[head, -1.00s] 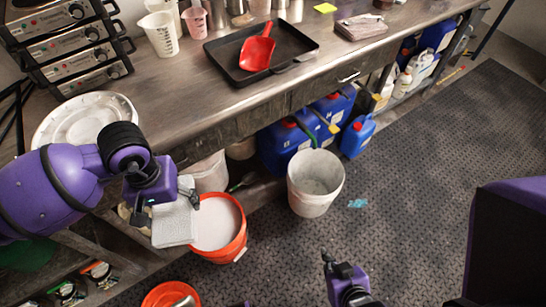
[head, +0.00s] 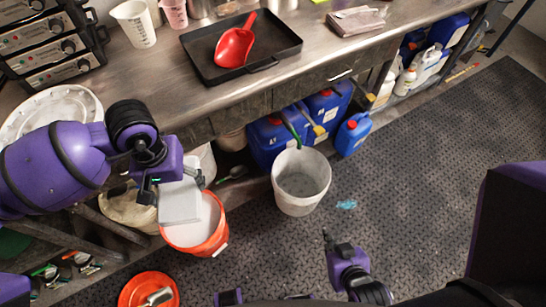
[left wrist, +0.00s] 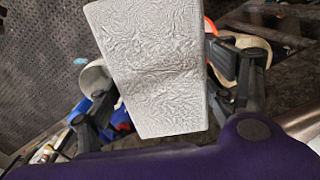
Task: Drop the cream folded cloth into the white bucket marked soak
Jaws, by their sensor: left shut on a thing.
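My left gripper (head: 172,182) is shut on the folded cloth (head: 180,203), which looks pale grey-white. The cloth hangs in front of the left part of an orange bucket (head: 221,240) with white contents. In the left wrist view the cloth (left wrist: 150,65) sits between the two dark fingers (left wrist: 165,100). The white bucket (head: 301,196) stands upright on the floor to the right, apart from the cloth; no marking on it is readable. My right gripper (head: 340,247) is low in the head view, apart from the bucket; its finger opening is unclear.
Blue jugs (head: 271,142) stand behind the white bucket under the metal bench (head: 245,95). A black tray (head: 275,50) with a red scoop (head: 235,45) is on the bench. An orange lid or container (head: 128,290) is at lower left. The dark mat (head: 430,200) is mostly clear to the right.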

